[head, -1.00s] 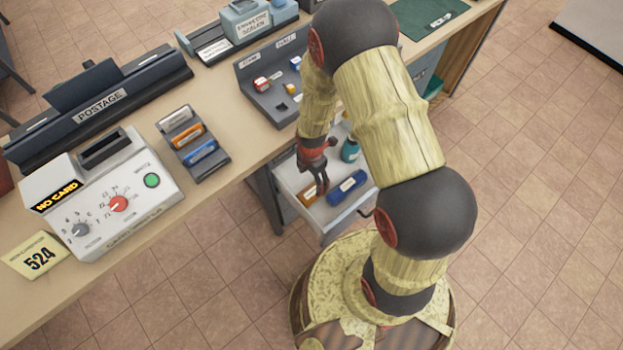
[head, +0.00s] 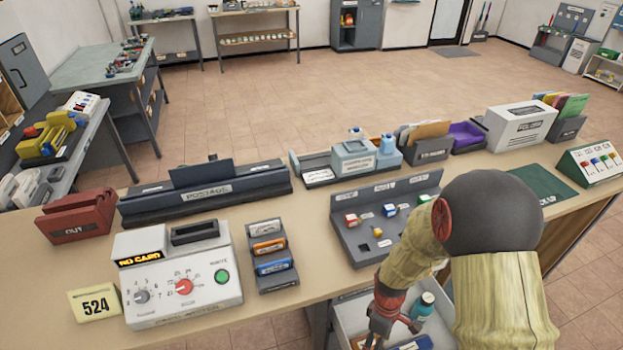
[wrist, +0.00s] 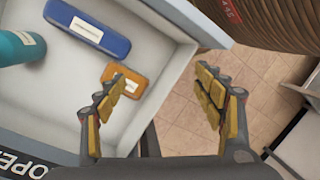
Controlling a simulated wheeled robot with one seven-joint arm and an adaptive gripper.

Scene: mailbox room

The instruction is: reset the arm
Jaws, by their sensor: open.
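My gripper (head: 393,325) hangs at the open drawer in the head view, at the front of the counter, with my arm bent down to it from the right. The left finger overlaps the white drawer (wrist: 165,38). An orange case (wrist: 124,84) lies in the drawer just beyond that finger. A blue case (wrist: 87,28) and a teal bottle (wrist: 20,47) also lie or stand in the drawer, apart from my gripper.
On the counter (head: 90,255) stand a card machine (head: 180,275), a rack of coloured blocks (head: 270,258), a grey stamp tray (head: 385,222) and a postage unit (head: 205,190). A teal bottle (head: 422,305) shows in the drawer. Open floor (head: 300,90) lies beyond the counter.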

